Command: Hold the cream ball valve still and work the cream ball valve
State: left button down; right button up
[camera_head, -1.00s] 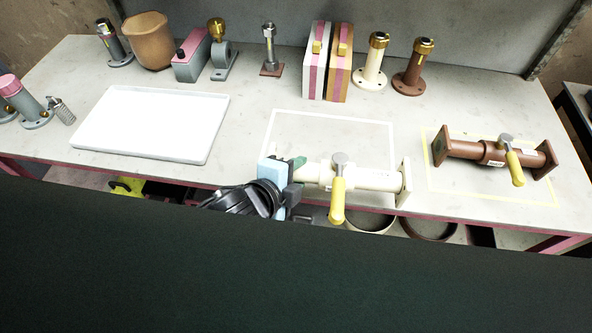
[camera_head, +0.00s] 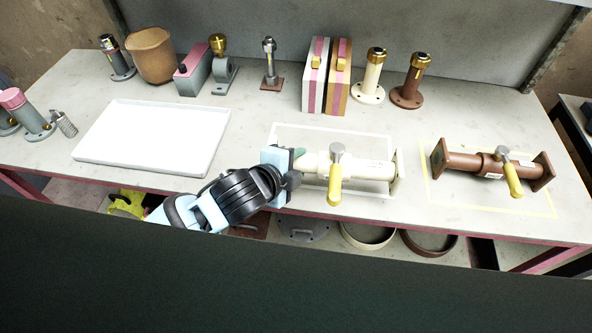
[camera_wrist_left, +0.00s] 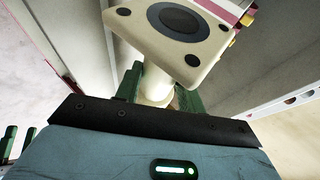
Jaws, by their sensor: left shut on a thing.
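The cream ball valve (camera_head: 368,171) lies near the table's front edge, inside a pale outlined rectangle. Its yellow lever (camera_head: 335,188) points toward the front edge, and a flange shows at its right end. My left gripper (camera_head: 297,160) is shut on the valve's left end. In the left wrist view, the cream flange (camera_wrist_left: 180,30) with its dark bore and bolt holes stands just beyond the green fingers, with the cream pipe between them. The gripper hides the valve's left end in the head view. My right gripper is not in view.
A brown ball valve (camera_head: 490,166) with a yellow lever lies in a yellow outline at right. A white tray (camera_head: 153,137) lies at left. Fittings and two striped boxes (camera_head: 327,75) line the back. Rings (camera_head: 367,236) sit under the table.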

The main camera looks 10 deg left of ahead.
pick_arm(q)
jog(key=w+a, duration=0.1)
jog(key=w, duration=0.9)
jog(key=shift+a+b, duration=0.2)
jog(key=shift+b, duration=0.15)
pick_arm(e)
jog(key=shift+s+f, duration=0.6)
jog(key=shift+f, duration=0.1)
pick_arm(q)
jog(key=shift+w+r, duration=0.1)
jog(key=shift+r, duration=0.05)
jog(key=shift+f+b, duration=0.7)
jog(key=shift+f, duration=1.95)
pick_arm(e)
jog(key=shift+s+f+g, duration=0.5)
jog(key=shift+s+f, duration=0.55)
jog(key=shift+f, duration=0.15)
pick_arm(q)
jog(key=shift+r, duration=0.1)
